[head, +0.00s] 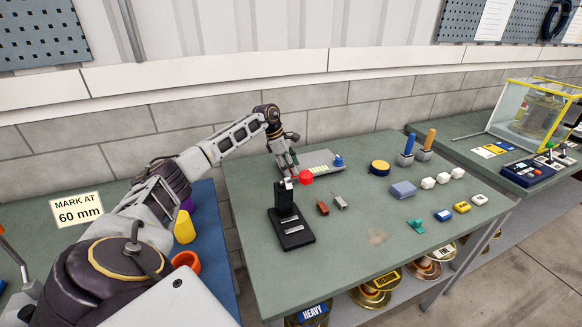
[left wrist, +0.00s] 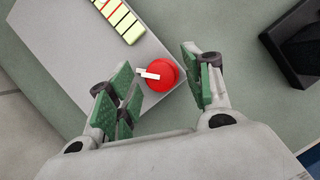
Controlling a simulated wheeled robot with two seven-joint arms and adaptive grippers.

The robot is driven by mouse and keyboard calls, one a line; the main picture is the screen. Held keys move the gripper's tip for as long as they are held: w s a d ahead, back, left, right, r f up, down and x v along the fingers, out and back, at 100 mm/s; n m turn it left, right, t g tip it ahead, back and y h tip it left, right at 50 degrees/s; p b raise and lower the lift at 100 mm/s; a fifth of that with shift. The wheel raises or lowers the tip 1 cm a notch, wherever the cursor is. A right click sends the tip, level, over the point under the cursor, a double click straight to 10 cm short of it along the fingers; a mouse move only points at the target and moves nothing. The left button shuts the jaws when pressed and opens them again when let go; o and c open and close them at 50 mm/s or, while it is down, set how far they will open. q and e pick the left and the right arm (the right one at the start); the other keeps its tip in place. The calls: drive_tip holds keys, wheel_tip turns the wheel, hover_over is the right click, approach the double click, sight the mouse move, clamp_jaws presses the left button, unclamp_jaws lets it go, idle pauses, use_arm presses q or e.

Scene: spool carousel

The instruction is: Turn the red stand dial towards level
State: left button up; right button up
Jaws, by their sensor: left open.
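The red dial (head: 306,177) sits at the near corner of a flat grey stand (head: 322,158) on the middle bench. In the left wrist view the dial (left wrist: 162,79) is round, with a white pointer bar (left wrist: 148,74) reaching from its middle to the left. My right gripper is not in view.
A black upright fixture (head: 291,228) stands close in front of the dial. Small brown (head: 322,208) and grey (head: 341,202) blocks lie to the right. A yellow-topped cylinder (head: 380,168) stands beyond them.

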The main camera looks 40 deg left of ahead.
use_arm(q)
drive_tip(key=v, duration=1.2)
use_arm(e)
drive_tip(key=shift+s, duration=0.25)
use_arm(q)
drive_tip(key=shift+w, duration=0.1)
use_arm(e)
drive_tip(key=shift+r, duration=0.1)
use_arm(q)
wheel_tip(320, 180, up, 10)
drive_tip(key=p, duration=1)
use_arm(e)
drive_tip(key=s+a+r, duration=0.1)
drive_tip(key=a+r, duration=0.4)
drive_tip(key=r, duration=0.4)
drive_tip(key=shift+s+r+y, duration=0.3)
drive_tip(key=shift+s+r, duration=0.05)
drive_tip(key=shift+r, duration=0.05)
